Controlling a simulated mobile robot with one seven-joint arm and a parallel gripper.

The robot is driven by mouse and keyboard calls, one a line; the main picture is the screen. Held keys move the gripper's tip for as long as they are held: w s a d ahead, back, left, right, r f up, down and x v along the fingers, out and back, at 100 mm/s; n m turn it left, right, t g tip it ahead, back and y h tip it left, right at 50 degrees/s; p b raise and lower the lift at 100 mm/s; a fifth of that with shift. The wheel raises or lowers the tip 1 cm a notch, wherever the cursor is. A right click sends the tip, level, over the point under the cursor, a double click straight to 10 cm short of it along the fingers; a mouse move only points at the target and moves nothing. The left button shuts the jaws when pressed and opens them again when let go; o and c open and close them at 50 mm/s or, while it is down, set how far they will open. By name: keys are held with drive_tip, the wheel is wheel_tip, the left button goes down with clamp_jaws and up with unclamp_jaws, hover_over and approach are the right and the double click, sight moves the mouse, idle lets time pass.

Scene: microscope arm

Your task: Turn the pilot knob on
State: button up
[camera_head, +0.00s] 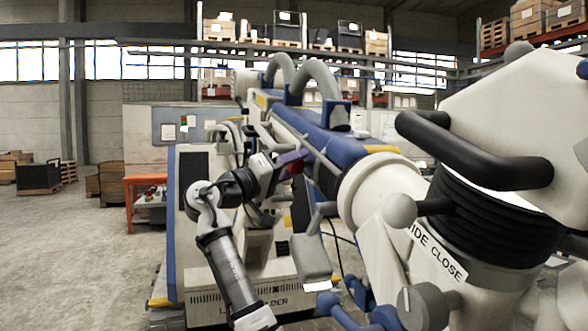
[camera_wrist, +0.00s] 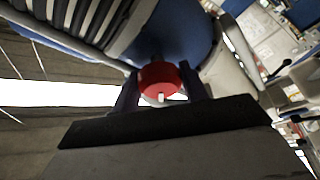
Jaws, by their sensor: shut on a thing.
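A red knob (camera_wrist: 160,78) with a small white mark on its front sits between the two dark fingers of my gripper (camera_wrist: 158,82) in the wrist view. My gripper is shut on the knob, one finger on each side. The fingers and the back of the knob are largely hidden there. I cannot tell from its mark how far the knob is turned.
A grey knob (camera_head: 427,306) and a black curved handle (camera_head: 475,150) stand on the large white machine part at the right. A grey lever block (camera_head: 311,258) hangs below my gripper. An orange workbench (camera_head: 132,190) stands behind at left. The left floor is open.

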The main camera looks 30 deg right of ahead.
drive_tip(key=n+t+y+p, duration=0.1)
drive_tip(key=n, duration=0.2)
drive_tip(key=n+t+y, duration=0.1)
drive_tip(key=n, duration=0.2)
drive_tip(key=shift+r+n+p, duration=0.15)
drive_tip(key=shift+n+p, duration=0.15)
drive_tip(key=shift+p, duration=0.1)
drive_tip(key=n+y+p, duration=0.1)
drive_tip(key=n+p, duration=0.1)
drive_tip(key=n, duration=0.2)
drive_tip(key=shift+y, duration=0.3)
drive_tip(key=shift+n+y+p, duration=0.3)
drive_tip(key=shift+n+p, duration=0.45)
drive_tip(key=shift+n, duration=0.05)
drive_tip(key=o, duration=1)
drive_tip(key=shift+a, duration=0.15)
